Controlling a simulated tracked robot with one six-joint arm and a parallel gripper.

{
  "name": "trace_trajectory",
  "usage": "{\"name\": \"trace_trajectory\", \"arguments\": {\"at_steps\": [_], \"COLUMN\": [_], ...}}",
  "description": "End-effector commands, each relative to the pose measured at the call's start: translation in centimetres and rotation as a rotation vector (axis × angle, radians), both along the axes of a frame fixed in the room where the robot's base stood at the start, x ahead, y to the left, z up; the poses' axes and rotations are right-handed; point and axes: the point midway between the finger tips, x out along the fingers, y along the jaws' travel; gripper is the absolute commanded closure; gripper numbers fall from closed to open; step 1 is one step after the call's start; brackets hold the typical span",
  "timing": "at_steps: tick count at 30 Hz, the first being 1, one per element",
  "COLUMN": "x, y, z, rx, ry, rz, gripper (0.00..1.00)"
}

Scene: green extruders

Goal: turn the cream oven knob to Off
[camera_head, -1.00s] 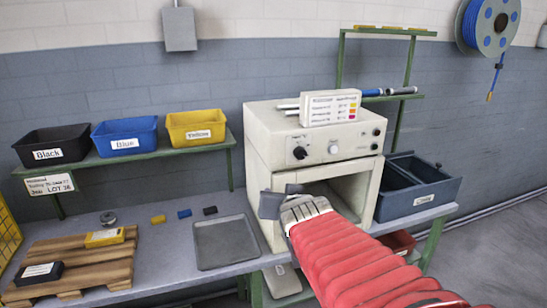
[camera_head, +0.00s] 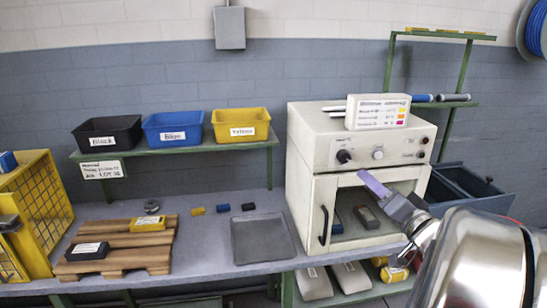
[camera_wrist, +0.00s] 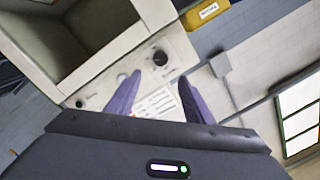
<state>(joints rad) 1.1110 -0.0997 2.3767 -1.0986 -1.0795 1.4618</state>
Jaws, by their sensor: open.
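The cream oven (camera_head: 306,140) stands on the bench. Its front panel carries a black knob (camera_head: 344,156) at the left and a paler knob (camera_head: 378,154) beside it. The black knob's setting is too small to read. My gripper (camera_head: 362,174) is in front of the oven, below the panel, with its purple fingers pointing up and left. In the wrist view the black knob (camera_wrist: 160,59) lies ahead of the gap between my open fingers (camera_wrist: 160,77). Nothing shows between the fingers. The panel appears inverted there.
A dark handle (camera_head: 324,225) is at the oven front's left edge. A label box (camera_head: 378,111) sits on top. A grey tray (camera_head: 262,239) lies left of the oven, a dark blue bin (camera_head: 470,187) to its right. Black, blue and yellow bins stand on a shelf (camera_head: 175,150).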

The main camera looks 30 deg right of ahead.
Motion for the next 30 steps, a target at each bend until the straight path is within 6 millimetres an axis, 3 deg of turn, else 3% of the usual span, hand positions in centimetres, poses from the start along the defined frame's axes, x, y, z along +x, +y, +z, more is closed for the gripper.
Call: {"name": "trace_trajectory", "arguments": {"at_steps": [16, 30], "x": [0.8, 6.9], "y": [-0.2, -1.6], "z": [0.1, 0.0], "rx": [0.002, 0.002], "ry": [-0.003, -0.001], "rz": [0.002, 0.001], "gripper": [0.53, 0.53]}}
